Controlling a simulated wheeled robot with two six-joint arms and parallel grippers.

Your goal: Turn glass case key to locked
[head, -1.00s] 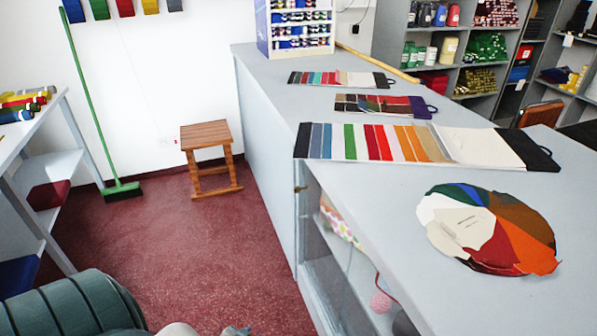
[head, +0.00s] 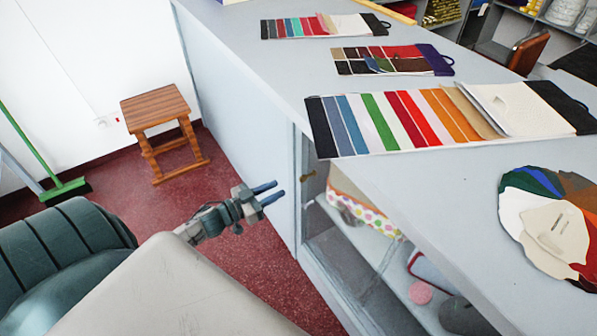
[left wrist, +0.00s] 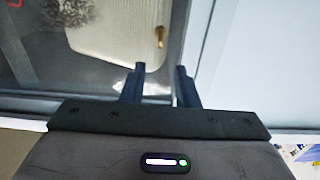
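The glass case (head: 345,262) is set into the front of the grey counter. A small brass key (head: 308,175) sits at the upper left of its glass front, near the frame. The key also shows in the left wrist view (left wrist: 160,36), ahead of the fingers and slightly above them in the picture. My left gripper (head: 275,191) is left of the key and a short way off, not touching it. Its two dark fingers (left wrist: 157,84) are apart with nothing between them. The key's exact turn is too small to tell. My right gripper is not in view.
Swatch cards (head: 400,120) and a round fan of coloured swatches (head: 550,225) lie on the countertop (head: 440,190). A spotted box (head: 365,213) and a pink ball (head: 420,292) are inside the case. A wooden stool (head: 157,110) stands behind on open red floor.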

